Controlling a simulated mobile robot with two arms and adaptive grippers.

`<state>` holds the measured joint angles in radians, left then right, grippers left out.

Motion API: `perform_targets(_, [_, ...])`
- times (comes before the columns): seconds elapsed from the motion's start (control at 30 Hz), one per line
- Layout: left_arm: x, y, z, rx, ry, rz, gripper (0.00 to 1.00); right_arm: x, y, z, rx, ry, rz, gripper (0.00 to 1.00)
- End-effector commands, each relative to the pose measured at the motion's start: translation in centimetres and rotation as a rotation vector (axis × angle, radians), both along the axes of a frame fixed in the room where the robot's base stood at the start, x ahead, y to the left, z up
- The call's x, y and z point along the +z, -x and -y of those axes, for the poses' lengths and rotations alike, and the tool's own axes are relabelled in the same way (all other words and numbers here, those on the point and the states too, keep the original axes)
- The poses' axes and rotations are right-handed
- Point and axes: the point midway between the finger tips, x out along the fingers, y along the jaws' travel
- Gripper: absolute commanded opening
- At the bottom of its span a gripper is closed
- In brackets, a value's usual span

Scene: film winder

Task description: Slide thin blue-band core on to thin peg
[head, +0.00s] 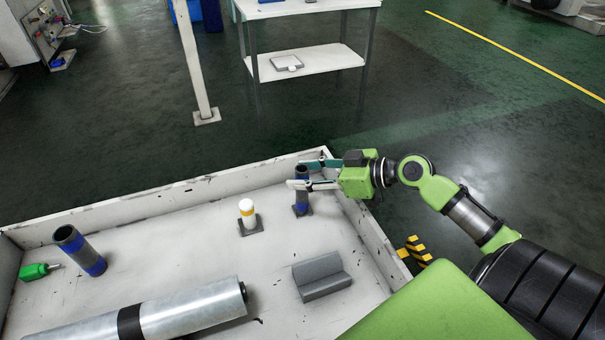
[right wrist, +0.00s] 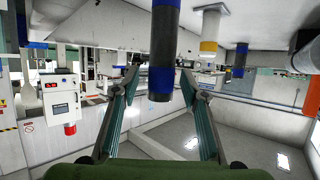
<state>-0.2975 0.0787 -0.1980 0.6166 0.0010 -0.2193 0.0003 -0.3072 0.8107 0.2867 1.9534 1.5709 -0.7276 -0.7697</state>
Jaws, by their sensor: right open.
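A thin dark core with blue bands (head: 302,188) stands upright at the tray's far right corner, on a dark square base; whether a peg is inside it is hidden. My right gripper (head: 302,174) is open, with one finger on each side of this core near its upper part. In the right wrist view, the core (right wrist: 163,45) shows between the open fingers (right wrist: 162,80), with gaps beside it. A wider dark core with a blue band (head: 80,250) stands at the tray's left. A white peg with a yellow band (head: 247,214) stands on a dark base. My left gripper is not in view.
The white walled tray (head: 180,194) holds a metal roll (head: 190,311) in front, a grey angled block (head: 320,276) and a green-handled tool (head: 36,271) at left. The tray floor around the yellow-band peg is mostly clear. A white table (head: 305,62) stands behind.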

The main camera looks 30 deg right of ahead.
Motion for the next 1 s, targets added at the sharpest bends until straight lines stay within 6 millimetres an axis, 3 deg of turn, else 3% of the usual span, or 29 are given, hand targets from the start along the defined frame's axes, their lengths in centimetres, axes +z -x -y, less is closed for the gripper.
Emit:
perform_targets(0.03, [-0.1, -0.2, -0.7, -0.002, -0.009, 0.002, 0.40, 0.0, 0.5, 0.3, -0.001, -0.001, -0.002, 0.41])
perform_targets(0.5, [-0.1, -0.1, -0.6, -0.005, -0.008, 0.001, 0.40, 2.3, 5.1, 3.3, 0.000, -0.002, 0.001, 0.41])
perform_targets(1.0, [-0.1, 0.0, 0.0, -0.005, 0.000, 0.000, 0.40, 2.7, 5.7, 3.7, 0.001, -0.001, 0.001, 0.41])
